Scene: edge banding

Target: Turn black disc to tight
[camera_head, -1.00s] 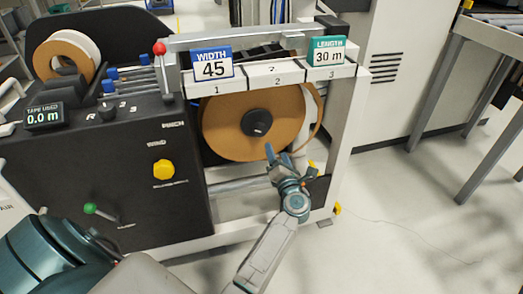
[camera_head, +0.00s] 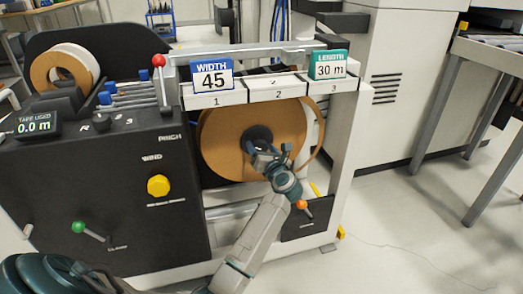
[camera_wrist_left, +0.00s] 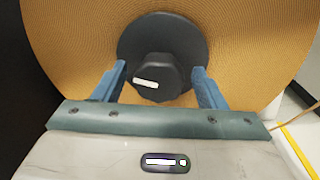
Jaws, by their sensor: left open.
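The black disc (camera_head: 254,134) sits at the centre of the large tan tape roll (camera_head: 226,155) in the machine's frame. In the left wrist view the disc (camera_wrist_left: 188,38) has a raised black knob (camera_wrist_left: 157,75) with a small white mark, facing me. My left gripper (camera_head: 265,151) is at the front of the disc. In the left wrist view its blue fingers (camera_wrist_left: 158,82) stand open on both sides of the knob, with gaps visible to each finger. In the head view the gripper hides the lower part of the disc. My right gripper does not show.
The machine's black panel (camera_head: 100,190) with a yellow button (camera_head: 158,186) and green-tipped lever (camera_head: 79,227) stands left of the roll. An orange-tipped lever (camera_head: 302,205) is close to my left wrist. Open floor (camera_head: 400,220) lies to the right.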

